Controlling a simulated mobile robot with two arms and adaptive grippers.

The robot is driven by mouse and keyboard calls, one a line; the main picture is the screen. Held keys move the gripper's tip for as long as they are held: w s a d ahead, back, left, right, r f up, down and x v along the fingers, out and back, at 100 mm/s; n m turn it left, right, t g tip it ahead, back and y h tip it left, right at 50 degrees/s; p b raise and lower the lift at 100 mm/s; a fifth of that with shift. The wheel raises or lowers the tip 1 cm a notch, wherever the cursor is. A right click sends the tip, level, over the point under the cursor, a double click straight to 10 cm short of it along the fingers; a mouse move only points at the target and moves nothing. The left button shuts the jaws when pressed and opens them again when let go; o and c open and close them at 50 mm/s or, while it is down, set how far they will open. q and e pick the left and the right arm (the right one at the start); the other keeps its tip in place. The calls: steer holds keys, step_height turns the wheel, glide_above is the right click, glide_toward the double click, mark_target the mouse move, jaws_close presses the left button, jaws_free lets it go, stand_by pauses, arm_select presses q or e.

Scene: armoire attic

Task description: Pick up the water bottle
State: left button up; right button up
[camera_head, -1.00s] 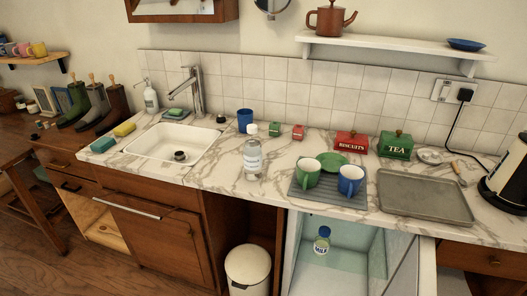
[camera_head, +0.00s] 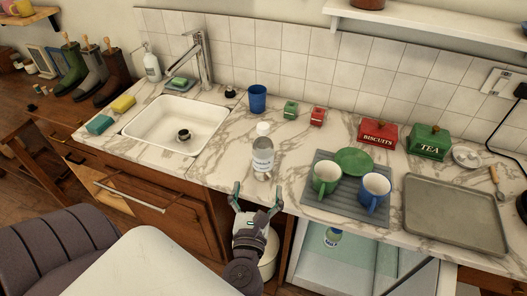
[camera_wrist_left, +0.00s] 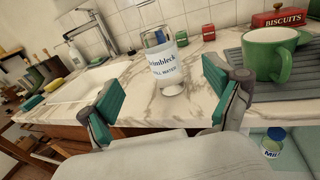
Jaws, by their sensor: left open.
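The water bottle (camera_head: 263,152) is clear with a white cap and a white label. It stands upright on the marble counter, right of the sink. My left gripper (camera_head: 258,192) is open and empty at the counter's front edge, just in front of the bottle and apart from it. My right gripper is not in view.
A grey mat (camera_head: 312,198) with a green mug (camera_head: 325,178), a blue mug (camera_head: 374,191) and a green plate (camera_head: 354,161) lies right of the bottle. The sink (camera_head: 160,125) is to the left. A blue cup (camera_head: 257,99) stands behind. A milk bottle (camera_head: 333,237) is in the open compartment below.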

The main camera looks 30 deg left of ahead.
mark_target(262, 158)
arm_select(q)
steer(key=p+x, duration=0.1)
steer(key=x, duration=0.2)
steer(key=p+x, duration=0.1)
steer(key=x, duration=0.3)
steer(key=shift+w+a+r, duration=0.15)
steer(key=shift+w+r, duration=0.05)
steer(key=shift+r, duration=0.05)
steer(key=shift+w+a+p, duration=0.3)
steer(key=shift+w, duration=0.1)
steer(key=shift+w+a+r, duration=0.1)
steer(key=shift+w+a, duration=0.05)
steer(key=shift+w, duration=0.15)
steer(key=p+x, duration=0.2)
steer(key=x, duration=0.1)
steer(key=shift+w+a, duration=0.15)
steer(key=shift+w, duration=0.2)
steer(key=shift+w+a+f, duration=0.2)
steer(key=shift+w, duration=0.15)
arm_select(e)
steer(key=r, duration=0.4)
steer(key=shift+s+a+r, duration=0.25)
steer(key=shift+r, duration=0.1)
arm_select(q)
steer(key=shift+s+d, duration=0.1)
steer(key=shift+c, duration=0.2)
